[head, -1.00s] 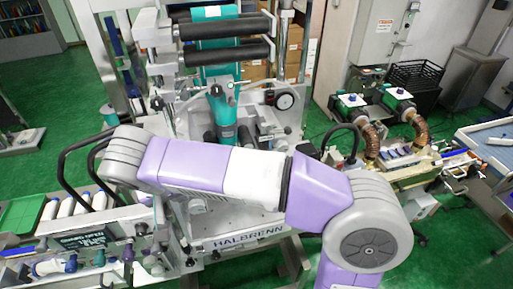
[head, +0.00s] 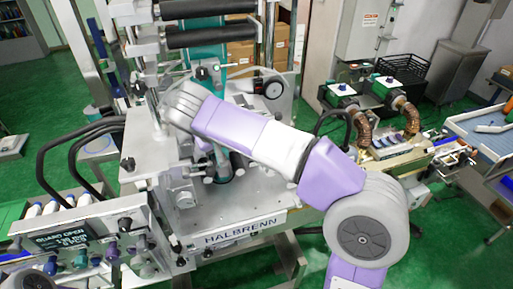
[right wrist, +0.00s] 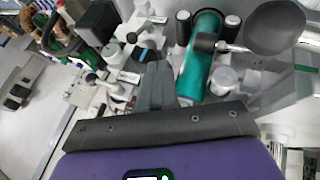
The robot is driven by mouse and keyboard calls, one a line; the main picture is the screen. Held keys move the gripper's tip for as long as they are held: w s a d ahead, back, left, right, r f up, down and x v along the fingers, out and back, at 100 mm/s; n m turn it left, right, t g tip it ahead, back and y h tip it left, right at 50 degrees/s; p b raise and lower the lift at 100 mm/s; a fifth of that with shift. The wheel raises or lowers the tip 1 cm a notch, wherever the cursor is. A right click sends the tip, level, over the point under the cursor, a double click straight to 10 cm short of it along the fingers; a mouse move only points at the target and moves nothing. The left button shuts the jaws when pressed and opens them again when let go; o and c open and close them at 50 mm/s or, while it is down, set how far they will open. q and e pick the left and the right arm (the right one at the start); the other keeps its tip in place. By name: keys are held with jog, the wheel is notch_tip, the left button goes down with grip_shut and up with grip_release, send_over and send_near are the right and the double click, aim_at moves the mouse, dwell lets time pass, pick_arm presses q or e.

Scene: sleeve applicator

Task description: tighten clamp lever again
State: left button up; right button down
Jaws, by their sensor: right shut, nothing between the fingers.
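The applicator machine (head: 245,222), marked HALBRENN, stands in the middle of the head view with a teal roll (head: 209,50) at its top. My right arm crosses its front, and the right gripper is hidden behind my wrist there. In the right wrist view my right gripper (right wrist: 158,72) is shut and empty, its grey fingers pointing at the machine. A teal cylinder (right wrist: 199,62) lies to the right of the fingers.
A control panel (head: 113,232) reading GUARD OPEN stands at the lower left. A second unit with copper hoses (head: 405,116) and a blue-topped table (head: 478,128) are at the right. Green floor shows around.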

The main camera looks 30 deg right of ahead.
pick_arm(q)
jog(key=shift+r+p, duration=0.6)
jog(key=shift+p, duration=0.05)
pick_arm(e)
jog(key=w+d+f, duration=0.4)
jog(key=d+f, duration=0.4)
jog(key=shift+d+f, duration=0.2)
